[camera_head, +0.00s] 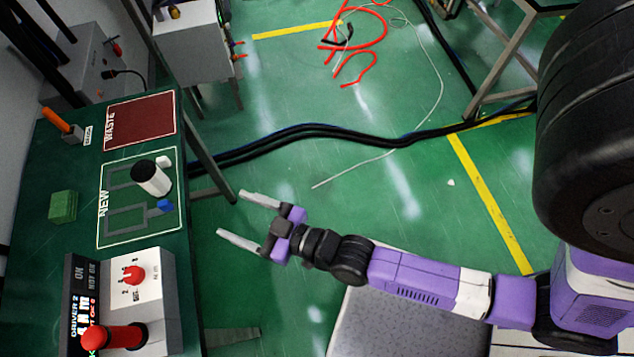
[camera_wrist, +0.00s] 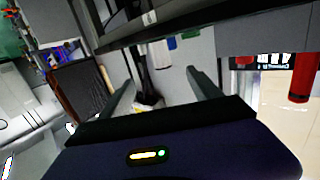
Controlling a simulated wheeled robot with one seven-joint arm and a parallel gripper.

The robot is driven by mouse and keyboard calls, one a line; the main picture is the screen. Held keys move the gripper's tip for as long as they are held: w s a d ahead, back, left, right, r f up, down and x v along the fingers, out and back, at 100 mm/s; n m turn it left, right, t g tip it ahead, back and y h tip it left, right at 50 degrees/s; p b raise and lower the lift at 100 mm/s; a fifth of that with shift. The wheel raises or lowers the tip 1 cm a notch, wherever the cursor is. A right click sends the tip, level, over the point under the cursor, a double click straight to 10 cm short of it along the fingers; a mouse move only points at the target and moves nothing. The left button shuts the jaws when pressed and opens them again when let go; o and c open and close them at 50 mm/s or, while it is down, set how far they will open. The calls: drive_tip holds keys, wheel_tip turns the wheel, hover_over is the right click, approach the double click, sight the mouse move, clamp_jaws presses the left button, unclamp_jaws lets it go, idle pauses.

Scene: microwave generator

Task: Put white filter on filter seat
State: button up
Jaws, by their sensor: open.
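The white filter (camera_head: 153,180), a white cylinder with a dark top, stands in the area marked NEW on the dark green bench. A white shape (camera_wrist: 160,54) in the wrist view may be the same filter; I cannot tell for sure. My gripper (camera_head: 232,215) is open and empty, over the floor to the right of the bench, with its fingers pointing left. It is apart from the filter. Its two fingers also show in the wrist view (camera_wrist: 159,77). I cannot pick out the filter seat in either view.
A small blue piece (camera_head: 164,206) and a white piece (camera_head: 164,161) lie near the filter. A green block (camera_head: 63,207) is at left, a red WASTE area (camera_head: 140,120) behind. A control box (camera_head: 140,290) with red knobs stands at the front. Black cables (camera_head: 320,130) cross the floor.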

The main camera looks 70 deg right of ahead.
drive_tip(key=s+r+g, duration=0.1)
drive_tip(key=s+r, duration=0.3)
drive_tip(key=s, duration=0.7)
drive_tip(key=shift+s+d+r, duration=0.15)
drive_tip(key=shift+s, duration=0.1)
drive_tip(key=shift+o, duration=0.5)
drive_tip(key=s+r+g, duration=0.1)
drive_tip(key=s+r, duration=0.7)
drive_tip(key=shift+d+n+y, duration=0.2)
drive_tip(key=shift+n+y, duration=0.1)
drive_tip(key=shift+f, duration=0.1)
